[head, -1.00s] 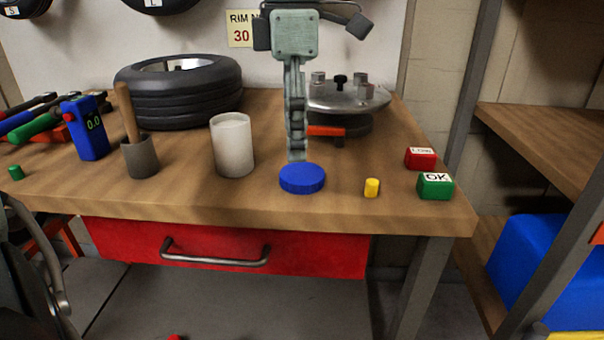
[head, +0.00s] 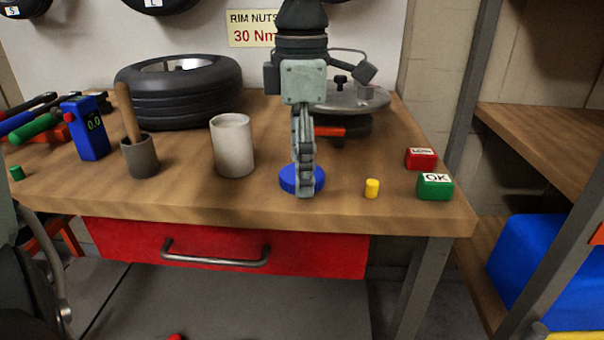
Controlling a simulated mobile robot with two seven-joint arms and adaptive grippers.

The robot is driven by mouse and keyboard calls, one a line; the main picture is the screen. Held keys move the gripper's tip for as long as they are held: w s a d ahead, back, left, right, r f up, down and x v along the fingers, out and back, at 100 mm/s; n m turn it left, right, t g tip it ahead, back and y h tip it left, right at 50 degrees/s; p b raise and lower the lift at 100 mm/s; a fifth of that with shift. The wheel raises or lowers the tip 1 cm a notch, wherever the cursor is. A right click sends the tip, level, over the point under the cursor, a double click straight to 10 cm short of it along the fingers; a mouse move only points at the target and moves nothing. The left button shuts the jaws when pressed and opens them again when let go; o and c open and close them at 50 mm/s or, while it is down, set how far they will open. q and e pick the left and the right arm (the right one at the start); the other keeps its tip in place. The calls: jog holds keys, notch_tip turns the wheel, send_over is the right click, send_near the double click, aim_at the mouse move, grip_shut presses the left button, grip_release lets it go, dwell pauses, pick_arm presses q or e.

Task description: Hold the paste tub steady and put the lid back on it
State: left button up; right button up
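The paste tub (head: 233,150) is a pale, off-white cylinder standing upright and uncovered on the workbench, left of the lid. The lid (head: 287,181) is a blue disc lying flat near the bench's front edge. My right gripper (head: 305,190) points down at the lid, its near finger crossing in front of the lid and hiding its middle and right part. I see it edge-on, so the far finger and the gap are hidden, and I cannot tell whether it touches the lid. My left gripper is not in view.
A dark pot with a wooden handle (head: 140,158) stands left of the tub. A tyre (head: 180,95) and a metal disc fixture (head: 345,97) are behind. A yellow cylinder (head: 371,188), green OK block (head: 435,187) and red block (head: 421,159) sit right of the lid.

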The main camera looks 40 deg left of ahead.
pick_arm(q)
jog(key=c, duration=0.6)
pick_arm(e)
jog(key=shift+w+r, duration=0.15)
jog(key=shift+r, duration=0.05)
pick_arm(q)
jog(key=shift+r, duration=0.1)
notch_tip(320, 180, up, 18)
jog(key=p, duration=0.1)
pick_arm(e)
jog(key=f, duration=0.3)
jog(key=shift+w+a, duration=0.1)
jog(key=shift+a, duration=0.15)
